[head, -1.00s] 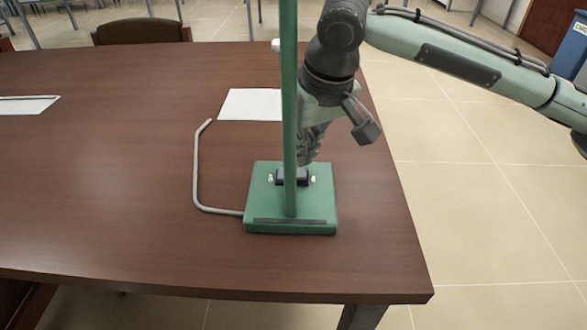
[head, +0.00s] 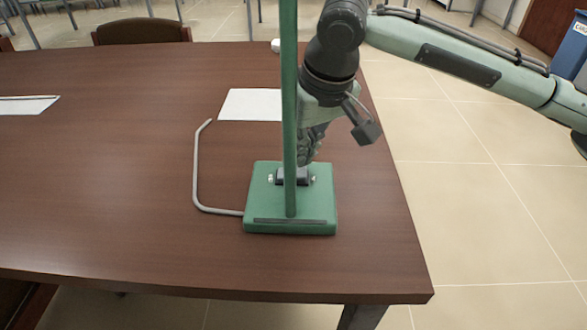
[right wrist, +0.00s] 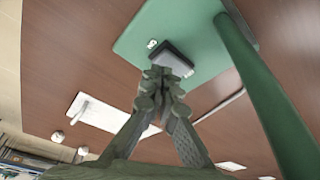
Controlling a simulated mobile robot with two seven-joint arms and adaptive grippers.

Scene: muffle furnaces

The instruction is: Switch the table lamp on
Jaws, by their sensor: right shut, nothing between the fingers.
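The table lamp shows as a green square base (head: 262,200) with a green upright pole (head: 289,90) near the table's right front. The lamp's head is out of view. A dark switch block (head: 285,178) sits on the base behind the pole. My right gripper (head: 304,155) is shut and empty, pointing down at the switch from behind the pole. In the right wrist view its closed fingertips (right wrist: 163,78) are at the edge of the dark switch block (right wrist: 172,56); I cannot tell whether they touch. My left gripper is not in view.
A grey cord (head: 197,170) runs from the base across the brown table (head: 110,190). A white sheet (head: 250,105) lies behind the lamp, another (head: 25,105) at far left. A chair (head: 142,31) stands beyond. The table's left and middle are mostly clear.

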